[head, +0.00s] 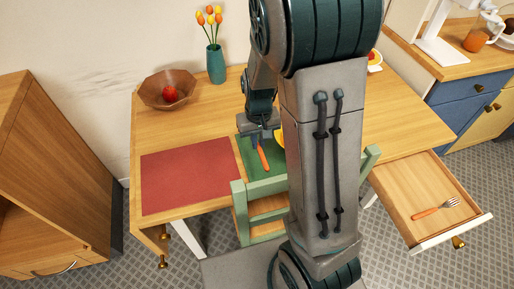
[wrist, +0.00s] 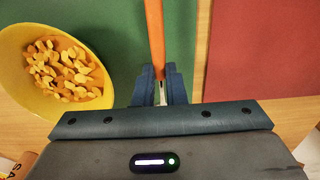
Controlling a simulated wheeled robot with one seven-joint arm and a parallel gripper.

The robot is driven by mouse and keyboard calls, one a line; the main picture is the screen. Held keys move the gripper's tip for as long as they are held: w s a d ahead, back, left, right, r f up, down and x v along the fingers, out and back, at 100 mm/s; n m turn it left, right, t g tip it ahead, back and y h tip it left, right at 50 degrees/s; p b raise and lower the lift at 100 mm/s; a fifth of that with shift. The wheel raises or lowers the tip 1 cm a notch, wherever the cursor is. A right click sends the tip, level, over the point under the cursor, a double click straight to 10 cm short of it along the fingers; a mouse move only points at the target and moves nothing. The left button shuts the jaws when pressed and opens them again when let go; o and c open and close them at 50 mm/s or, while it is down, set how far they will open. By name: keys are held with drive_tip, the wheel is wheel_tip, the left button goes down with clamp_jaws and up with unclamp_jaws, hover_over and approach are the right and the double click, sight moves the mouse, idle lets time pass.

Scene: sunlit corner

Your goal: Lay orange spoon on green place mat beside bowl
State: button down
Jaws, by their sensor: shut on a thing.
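My gripper (head: 258,137) is over the green place mat (head: 245,151). In the wrist view my gripper (wrist: 160,88) has its two dark fingers closed around the orange spoon (wrist: 154,30). The orange handle points away from the gripper, and a bit of metal shows between the fingers. In the head view the spoon's handle (head: 263,159) is over the mat. I cannot tell whether it touches the mat. The yellow bowl (wrist: 22,78), full of orange pieces, is left of the spoon in the wrist view. In the head view my arm hides most of the bowl.
A red mat (head: 190,174) lies left of the green one. A wooden bowl (head: 150,92) with a red fruit and a teal vase (head: 216,64) of tulips stand behind. A green chair (head: 242,212) is at the table's front. An open drawer (head: 400,190) holds an orange-handled fork (head: 436,208).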

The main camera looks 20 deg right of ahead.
sight(256, 156)
drive_tip(key=shift+a+f, duration=0.25)
drive_tip(key=shift+a, duration=0.05)
drive_tip(key=shift+f, duration=0.35)
drive_tip(key=shift+w+f, duration=0.1)
drive_tip(key=shift+f, duration=1.55)
drive_tip(key=shift+f, duration=0.1)
drive_tip(key=shift+f+b, duration=0.15)
drive_tip(key=shift+b, duration=0.25)
drive_tip(key=c, duration=1.5)
unclamp_jaws()
drive_tip(key=shift+r, duration=0.25)
